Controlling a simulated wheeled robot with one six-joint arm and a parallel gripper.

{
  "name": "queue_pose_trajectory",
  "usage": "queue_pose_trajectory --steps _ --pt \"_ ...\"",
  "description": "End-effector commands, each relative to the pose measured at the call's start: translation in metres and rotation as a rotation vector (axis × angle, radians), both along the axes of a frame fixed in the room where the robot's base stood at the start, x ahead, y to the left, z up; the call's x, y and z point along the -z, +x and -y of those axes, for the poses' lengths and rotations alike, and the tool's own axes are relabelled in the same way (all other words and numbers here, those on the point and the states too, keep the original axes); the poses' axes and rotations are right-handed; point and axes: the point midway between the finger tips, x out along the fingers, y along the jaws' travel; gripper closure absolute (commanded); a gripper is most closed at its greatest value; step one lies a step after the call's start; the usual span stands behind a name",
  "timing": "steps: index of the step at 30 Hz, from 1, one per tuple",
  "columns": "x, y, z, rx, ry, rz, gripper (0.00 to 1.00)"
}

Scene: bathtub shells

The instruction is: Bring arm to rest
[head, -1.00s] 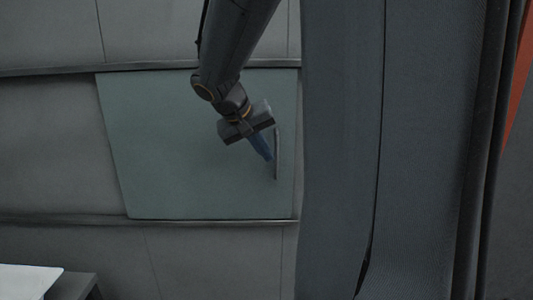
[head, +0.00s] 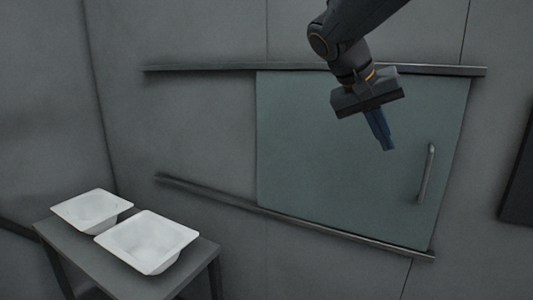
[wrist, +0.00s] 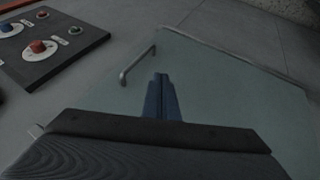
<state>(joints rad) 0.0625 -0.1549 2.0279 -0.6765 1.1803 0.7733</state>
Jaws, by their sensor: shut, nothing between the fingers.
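My gripper (head: 386,146) hangs from my arm in the upper right of the head view, its blue fingers pointing down and closed together with nothing between them. Behind it is a grey-green sliding panel (head: 310,140) on the wall, with a vertical bar handle (head: 427,173) near its right side. The fingers are left of the handle and apart from it. In the wrist view the shut fingers (wrist: 161,80) point toward the panel (wrist: 225,95), and the handle (wrist: 137,65) shows to their left.
Two white tub shells, a rear one (head: 92,210) and a front one (head: 147,241), rest on a grey table (head: 72,258) at lower left. Rails (head: 205,69) run above and below the panel. The wrist view shows a control board (wrist: 48,45) with red and green buttons.

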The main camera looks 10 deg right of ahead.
Motion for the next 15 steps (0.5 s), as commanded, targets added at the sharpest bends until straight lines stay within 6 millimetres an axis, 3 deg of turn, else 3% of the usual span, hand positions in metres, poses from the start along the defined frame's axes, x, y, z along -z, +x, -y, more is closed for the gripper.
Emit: queue_pose_trajectory --steps 2,5,11,15 --pt "0.013 0.000 -0.005 -0.023 0.019 -0.020 1.00" --pt "0.049 -0.001 -0.023 -0.096 0.081 -0.070 1.00" --pt "0.164 -0.022 -0.086 -0.327 0.294 -0.204 1.00" --pt "0.233 -0.053 -0.130 -0.462 0.436 -0.255 1.00"
